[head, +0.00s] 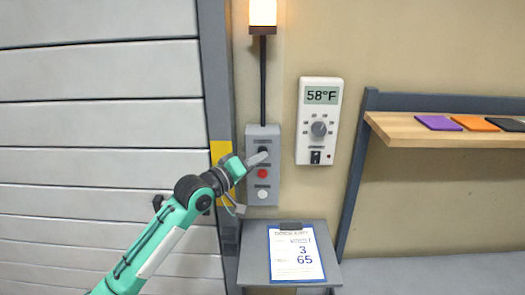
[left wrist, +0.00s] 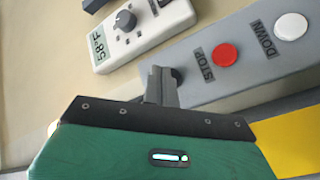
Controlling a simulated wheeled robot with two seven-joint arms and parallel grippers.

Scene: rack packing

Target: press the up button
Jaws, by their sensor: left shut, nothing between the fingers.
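A grey control box (head: 263,187) is on the wall, with a black top button, the up button (head: 263,150), a red button (head: 262,174) and a white button (head: 262,194). In the left wrist view the red button (left wrist: 225,55) is labelled STOP and the white one (left wrist: 291,27) DOWN. My left gripper (head: 260,158) is shut and empty, its tips at the up button. In the left wrist view the fingers (left wrist: 162,82) partly cover the dark up button (left wrist: 178,74). I cannot tell whether they touch it. My right gripper is out of view.
A thermostat (head: 320,125) reading 58°F is right of the box. A lit lamp (head: 262,14) is above it. A slatted door (head: 100,120) fills the left. A clipboard (head: 296,253) lies on a grey stand below. A wooden shelf (head: 450,136) is at the right.

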